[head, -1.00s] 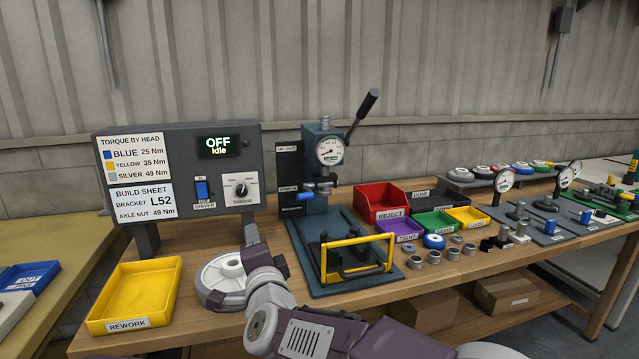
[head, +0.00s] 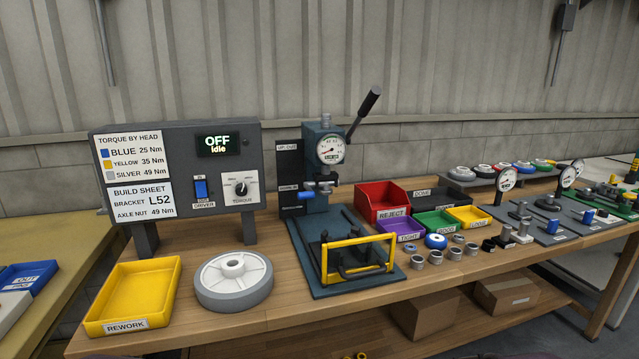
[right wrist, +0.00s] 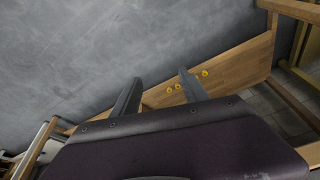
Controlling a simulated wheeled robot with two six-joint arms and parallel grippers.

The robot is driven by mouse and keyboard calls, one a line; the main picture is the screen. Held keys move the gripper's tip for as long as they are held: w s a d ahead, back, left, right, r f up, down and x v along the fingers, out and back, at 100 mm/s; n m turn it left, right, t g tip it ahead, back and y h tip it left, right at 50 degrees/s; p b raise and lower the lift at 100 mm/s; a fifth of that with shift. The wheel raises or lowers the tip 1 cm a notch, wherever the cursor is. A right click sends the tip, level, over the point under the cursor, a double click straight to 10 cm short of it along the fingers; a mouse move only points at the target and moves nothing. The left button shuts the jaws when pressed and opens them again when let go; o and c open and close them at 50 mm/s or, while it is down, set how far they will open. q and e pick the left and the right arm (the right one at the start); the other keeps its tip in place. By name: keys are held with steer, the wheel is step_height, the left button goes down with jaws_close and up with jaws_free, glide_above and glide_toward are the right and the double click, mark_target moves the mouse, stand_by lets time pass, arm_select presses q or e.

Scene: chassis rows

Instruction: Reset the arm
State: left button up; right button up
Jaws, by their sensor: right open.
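My right gripper (right wrist: 160,82) shows in the right wrist view with its two dark fingers apart and nothing between them. It is over a wooden surface and a grey floor, clear of any object. My left gripper is not in view. A grey and white wheel (head: 215,290) lies flat on the bench (head: 300,315), to the right of the yellow REWORK tray (head: 165,308), with no gripper on it.
The torque box (head: 240,165) reads OFF, idle. A press (head: 322,200) with a yellow guard (head: 358,240) stands mid-bench. Red, purple, green and yellow bins and gauge stands are at the right. Cardboard boxes (head: 425,312) sit on the lower shelf. Small yellow parts (right wrist: 187,82) show in the wrist view.

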steer(key=s+d+f+g, duration=0.1)
steer(key=s+g, duration=0.1)
steer(key=s, duration=0.2)
step_height(320, 180, up, 25)
steer(key=s+p, duration=0.1)
steer(key=p, duration=2.4)
steer(key=shift+a, duration=0.35)
